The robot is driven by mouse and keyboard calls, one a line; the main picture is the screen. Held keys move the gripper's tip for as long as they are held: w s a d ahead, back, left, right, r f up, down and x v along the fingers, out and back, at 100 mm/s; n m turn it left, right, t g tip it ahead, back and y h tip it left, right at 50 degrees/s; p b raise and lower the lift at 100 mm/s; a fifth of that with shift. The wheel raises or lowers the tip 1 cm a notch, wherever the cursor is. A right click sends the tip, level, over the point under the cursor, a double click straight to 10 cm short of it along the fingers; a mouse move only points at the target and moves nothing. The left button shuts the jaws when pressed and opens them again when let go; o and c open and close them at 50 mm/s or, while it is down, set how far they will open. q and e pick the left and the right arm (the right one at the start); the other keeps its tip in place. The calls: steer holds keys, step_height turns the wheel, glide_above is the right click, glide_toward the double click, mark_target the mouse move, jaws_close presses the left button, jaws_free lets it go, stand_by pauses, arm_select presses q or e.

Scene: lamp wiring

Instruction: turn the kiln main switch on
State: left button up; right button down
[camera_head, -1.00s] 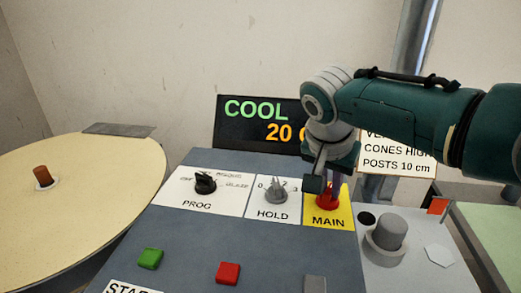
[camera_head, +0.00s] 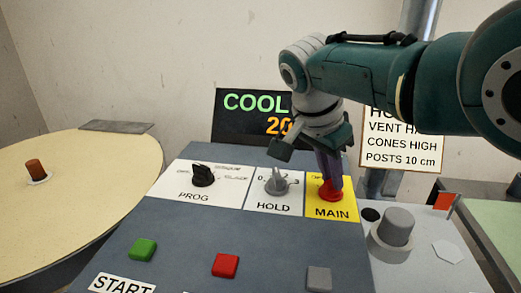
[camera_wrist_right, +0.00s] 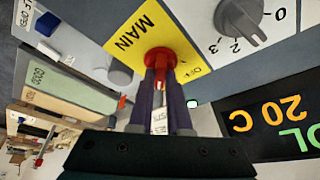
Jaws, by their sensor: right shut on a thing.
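The kiln main switch is a red knob (camera_head: 331,190) on a yellow plate marked MAIN (camera_head: 331,211), at the right of the sloping control panel. My right gripper (camera_head: 329,180) reaches down from above and is shut on the red knob. In the right wrist view the two dark fingers (camera_wrist_right: 160,80) hold the red knob (camera_wrist_right: 160,58) from both sides. An OFF mark shows beside the knob there; the knob's exact setting is hard to tell. My left gripper is not in view.
Left of the main switch are the HOLD knob (camera_head: 277,184) and the black PROG knob (camera_head: 203,176). Green (camera_head: 143,250), red (camera_head: 225,265) and grey (camera_head: 319,279) buttons sit below. A display (camera_head: 250,117) reads COOL behind. A grey cylinder (camera_head: 396,228) stands at right.

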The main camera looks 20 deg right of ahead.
steer(key=c, duration=0.9)
jaws_free()
steer(key=shift+o, duration=0.2)
steer(key=shift+r, duration=0.1)
steer(key=p+v, duration=0.3)
steer(key=v, duration=0.6)
steer(key=shift+r, duration=0.35)
steer(key=shift+a, duration=0.1)
